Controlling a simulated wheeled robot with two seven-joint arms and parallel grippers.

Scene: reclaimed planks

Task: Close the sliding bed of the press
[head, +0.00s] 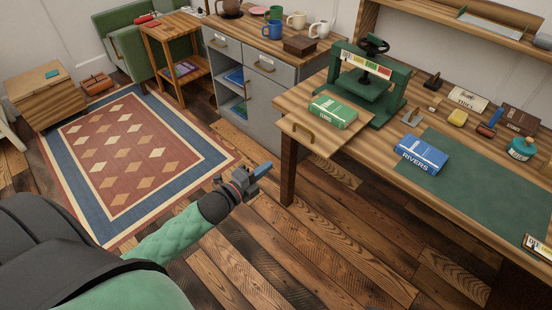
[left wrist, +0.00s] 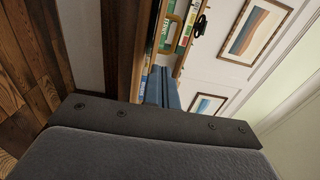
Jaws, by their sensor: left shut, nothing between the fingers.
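The green press (head: 390,106) stands at the left end of the workbench. Its wooden sliding bed (head: 322,142) is pulled out toward the bench's left front corner, with a handle (head: 302,131) on its outer edge. A green book (head: 333,111) lies on the bed, outside the press frame. My left gripper (head: 264,169) is shut and empty over the floor, left of and apart from the handle. Its blue fingers (left wrist: 161,86) show in the left wrist view, with the handle (left wrist: 164,36) beyond them. My right gripper is not in view.
A blue book (head: 421,153) and a green mat (head: 480,180) are on the workbench right of the press. A grey cabinet (head: 262,105) with mugs stands behind. Bare plank floor and a patterned rug (head: 130,160) lie to the left.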

